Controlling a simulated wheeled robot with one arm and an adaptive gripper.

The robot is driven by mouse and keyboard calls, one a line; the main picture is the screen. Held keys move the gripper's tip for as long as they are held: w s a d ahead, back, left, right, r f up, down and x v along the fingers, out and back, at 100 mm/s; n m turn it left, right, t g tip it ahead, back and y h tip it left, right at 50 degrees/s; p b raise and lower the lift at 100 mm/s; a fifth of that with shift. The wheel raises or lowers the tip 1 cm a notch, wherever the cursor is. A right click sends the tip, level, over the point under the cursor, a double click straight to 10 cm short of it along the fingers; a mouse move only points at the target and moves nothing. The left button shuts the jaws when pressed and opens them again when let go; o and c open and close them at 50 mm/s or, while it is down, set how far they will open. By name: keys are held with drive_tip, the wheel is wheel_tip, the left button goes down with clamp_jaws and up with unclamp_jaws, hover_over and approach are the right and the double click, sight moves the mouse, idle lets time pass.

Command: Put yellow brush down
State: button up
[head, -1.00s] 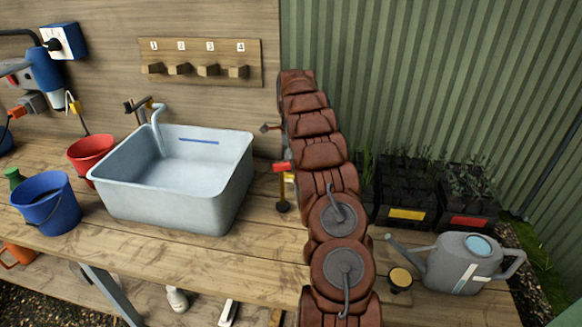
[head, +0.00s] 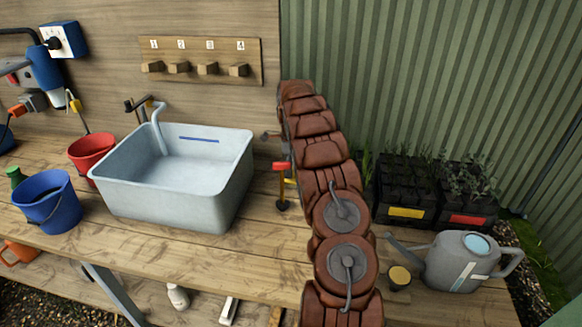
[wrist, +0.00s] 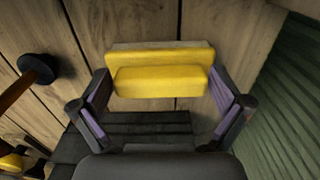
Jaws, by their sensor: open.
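The yellow brush (wrist: 160,80) shows in the wrist view as a stepped yellow block with a paler strip along its far side. It lies across the space between the tips of my gripper (wrist: 162,98). The gripper is open, with a dark finger and purple pad on each side of the brush. Gaps show between the pads and the brush's near block. Wooden boards lie behind the brush; I cannot tell whether it touches them. In the head view my arm hides most of the gripper and brush.
A red-topped tool (head: 281,166) with a dark round foot stands on the wooden bench (head: 180,255), left of my arm. The sink (head: 228,195) is farther left. Black plant trays (head: 404,213) and a grey watering can (head: 462,265) stand at right, beside a small yellow-topped pot (head: 399,278).

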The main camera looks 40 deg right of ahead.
wheel_tip(320, 180, up, 12)
drive_tip(key=b, duration=0.2)
drive_tip(key=shift+r, duration=0.15)
idle(0.5)
drive_tip(key=s+a+r+n, duration=0.3)
drive_tip(key=a+n, duration=0.2)
drive_tip(key=a, duration=0.4)
drive_tip(key=s+a+r+n+g, duration=0.1)
drive_tip(key=s+a+r+n, duration=0.3)
drive_tip(key=a, duration=0.6)
drive_tip(key=s+a+r+n, duration=0.25)
drive_tip(key=a+n, duration=0.25)
drive_tip(key=a, duration=0.4)
drive_tip(key=s+a+f+n, duration=0.3)
drive_tip(key=s+a+n, duration=0.2)
drive_tip(key=s, duration=0.5)
drive_tip(key=s+a+f+n, duration=0.3)
drive_tip(key=s+a+n, duration=0.2)
drive_tip(key=s, duration=0.4)
drive_tip(key=s+a+f+n, duration=0.3)
drive_tip(key=s+a+n, duration=0.2)
drive_tip(key=s, duration=0.5)
drive_tip(key=shift+s+a+g, duration=0.3)
drive_tip(key=shift+a+g, duration=0.1)
